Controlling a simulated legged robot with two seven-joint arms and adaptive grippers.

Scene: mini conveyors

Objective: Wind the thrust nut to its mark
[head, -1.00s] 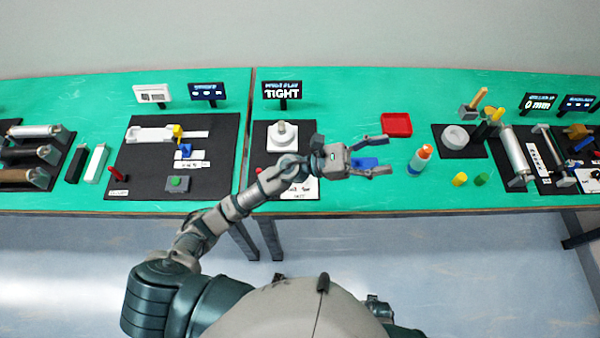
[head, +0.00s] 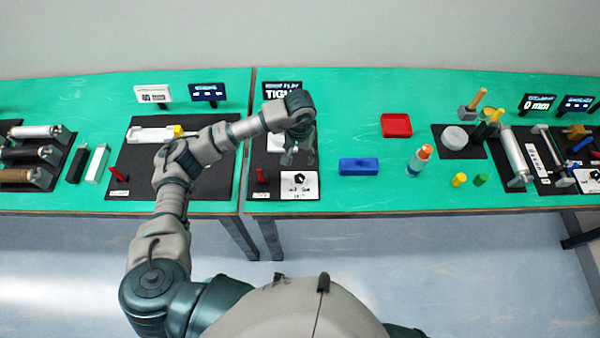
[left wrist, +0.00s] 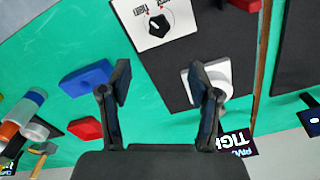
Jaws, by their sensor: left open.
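The thrust nut assembly is a white part on a white base (head: 274,144) on the black mat (head: 248,178). In the head view my left gripper (head: 297,158) hangs over it, fingers down, and hides most of it. In the left wrist view the white part (left wrist: 219,72) shows partly behind the right-hand finger. My left gripper (left wrist: 160,70) is open, with only mat and table between its fingers. The display (head: 282,88) behind the mat is partly covered by my arm; its text also shows in the left wrist view (left wrist: 236,144). The nut's mark cannot be made out. My right gripper is not in view.
A white card with a black dial (head: 299,185) and a red peg (head: 261,176) are at the mat's front.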

